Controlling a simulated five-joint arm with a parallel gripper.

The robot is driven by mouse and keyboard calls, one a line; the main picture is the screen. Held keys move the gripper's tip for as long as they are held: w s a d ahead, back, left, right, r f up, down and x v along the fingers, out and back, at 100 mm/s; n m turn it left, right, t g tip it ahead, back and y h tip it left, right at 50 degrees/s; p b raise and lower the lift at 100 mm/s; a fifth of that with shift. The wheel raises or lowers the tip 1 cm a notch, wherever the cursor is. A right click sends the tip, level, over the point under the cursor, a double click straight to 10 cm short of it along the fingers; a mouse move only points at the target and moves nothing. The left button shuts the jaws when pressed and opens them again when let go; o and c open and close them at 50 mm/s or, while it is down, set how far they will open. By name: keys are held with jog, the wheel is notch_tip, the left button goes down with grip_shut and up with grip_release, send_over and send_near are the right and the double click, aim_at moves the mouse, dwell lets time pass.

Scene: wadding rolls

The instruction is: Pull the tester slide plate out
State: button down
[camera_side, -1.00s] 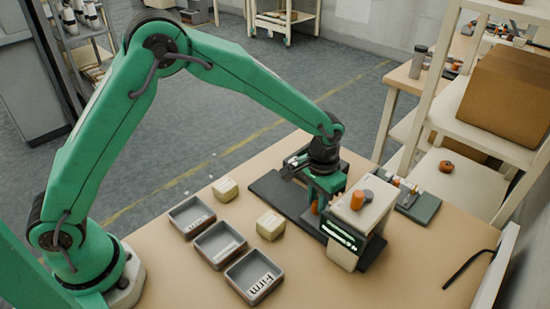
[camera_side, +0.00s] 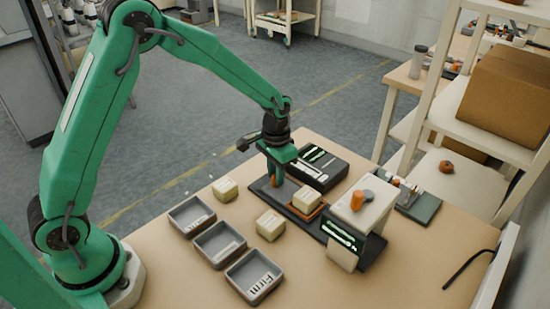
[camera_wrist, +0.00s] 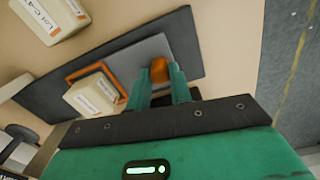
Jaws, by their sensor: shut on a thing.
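The tester (camera_side: 345,243) is a white unit with a lit display and an orange knob on top. Its dark base track (camera_side: 262,187) runs out to the left and back. The slide plate lies on this track, clear of the tester's head; the wrist view shows its grey surface (camera_wrist: 138,58) and orange square frame (camera_wrist: 84,72). A cream labelled block (camera_side: 306,199) sits at the frame, and also shows in the wrist view (camera_wrist: 92,97). My gripper (camera_side: 275,181) is shut on the plate's orange handle (camera_wrist: 159,69), at the plate's outer end.
Three grey trays (camera_side: 205,241) stand left of the track; the front one reads "Firm". Two cream blocks lie on the table, one behind (camera_side: 225,189) and one near the track (camera_side: 270,225). A dark box with a green display (camera_side: 318,167) stands behind the track.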

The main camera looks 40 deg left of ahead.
jog(key=c, duration=1.3)
grip_release()
jog(key=shift+o, duration=0.2)
jog(key=shift+r, duration=0.15)
notch_tip(320, 180, up, 7)
jog(key=shift+f, duration=0.1)
jog(key=shift+r, duration=0.4)
